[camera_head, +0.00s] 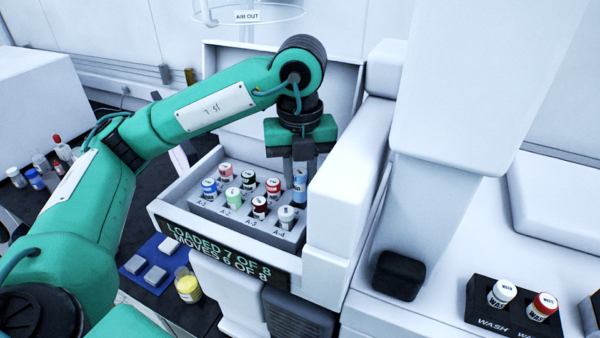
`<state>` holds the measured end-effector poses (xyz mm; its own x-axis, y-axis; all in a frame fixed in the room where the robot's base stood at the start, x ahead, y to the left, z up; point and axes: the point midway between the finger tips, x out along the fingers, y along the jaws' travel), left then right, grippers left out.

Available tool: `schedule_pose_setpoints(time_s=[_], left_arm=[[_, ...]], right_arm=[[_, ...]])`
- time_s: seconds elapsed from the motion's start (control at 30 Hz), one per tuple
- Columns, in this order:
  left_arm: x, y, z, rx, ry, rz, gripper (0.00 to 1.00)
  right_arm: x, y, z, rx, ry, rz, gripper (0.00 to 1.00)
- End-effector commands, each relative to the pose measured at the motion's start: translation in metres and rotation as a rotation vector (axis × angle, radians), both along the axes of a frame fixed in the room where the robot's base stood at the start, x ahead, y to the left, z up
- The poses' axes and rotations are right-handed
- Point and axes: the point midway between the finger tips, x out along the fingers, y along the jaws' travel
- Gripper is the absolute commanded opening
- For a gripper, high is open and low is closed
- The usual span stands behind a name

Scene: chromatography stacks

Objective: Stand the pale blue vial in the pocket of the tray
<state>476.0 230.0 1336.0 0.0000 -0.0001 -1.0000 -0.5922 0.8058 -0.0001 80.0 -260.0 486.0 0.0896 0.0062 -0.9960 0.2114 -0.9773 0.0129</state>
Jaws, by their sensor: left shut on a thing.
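My left gripper (299,170) points down over the back right corner of the tray and is shut on the pale blue vial (300,184). The vial is upright between the fingers, at the right end of the tray's back row. Its lower end is hidden, so I cannot tell whether it rests on the pocket floor. The grey tray (222,214) sits in an open white drawer and holds several capped vials in two rows, with labels A-1 to A-4 along its front. My right gripper is out of view.
A white housing (347,200) stands close to the right of the gripper. The drawer front has a display (217,252) reading "LOADED 7 OF 8, MOVES 6 OF 8". A blue mat (133,280) and yellow jar (188,288) lie front left. A wash rack (487,317) stands far right.

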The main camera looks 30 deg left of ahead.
Motion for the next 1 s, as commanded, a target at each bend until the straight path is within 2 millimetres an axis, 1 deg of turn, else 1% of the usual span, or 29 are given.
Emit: schedule_pose_setpoints(time_s=[0.27, 1.0], left_arm=[[0.000, 0.000, -0.001, 0.000, 0.000, 0.000, 0.02], [0.001, 0.000, -0.026, 0.001, -0.001, 0.000, 0.02]], right_arm=[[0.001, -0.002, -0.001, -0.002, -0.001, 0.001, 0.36], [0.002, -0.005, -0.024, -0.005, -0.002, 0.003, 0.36]])
